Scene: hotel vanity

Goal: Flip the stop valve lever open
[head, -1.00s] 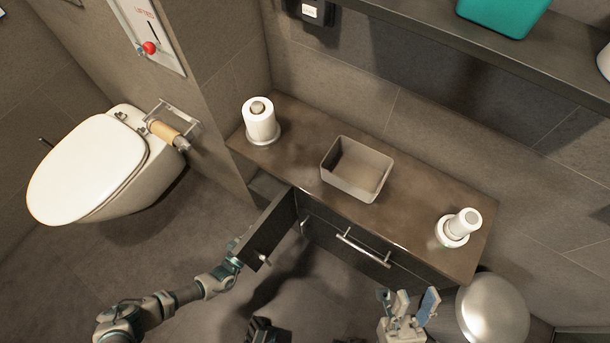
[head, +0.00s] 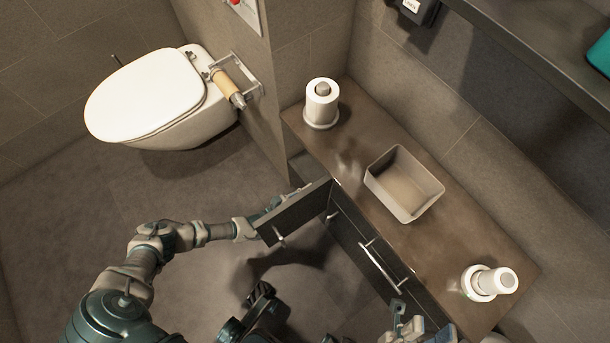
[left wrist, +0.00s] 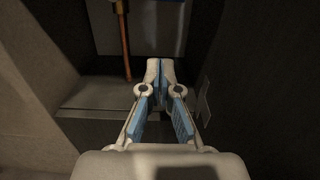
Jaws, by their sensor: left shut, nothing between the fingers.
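No stop valve lever can be made out in either view. My left gripper (left wrist: 161,66) is shut and empty, pointing into the cabinet, right of and below the pipe's lower end. In the head view my left arm reaches to the open cabinet door (head: 293,212), which hides most of the left gripper. My right gripper (head: 420,322) is open and empty at the lower edge, in front of the vanity.
The vanity top (head: 355,150) holds a paper roll on a stand (head: 321,104), an open grey bin (head: 404,183) and a second white roll (head: 490,281). A drawer handle (head: 381,268) juts from the front. The toilet (head: 150,95) stands left; floor between is clear.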

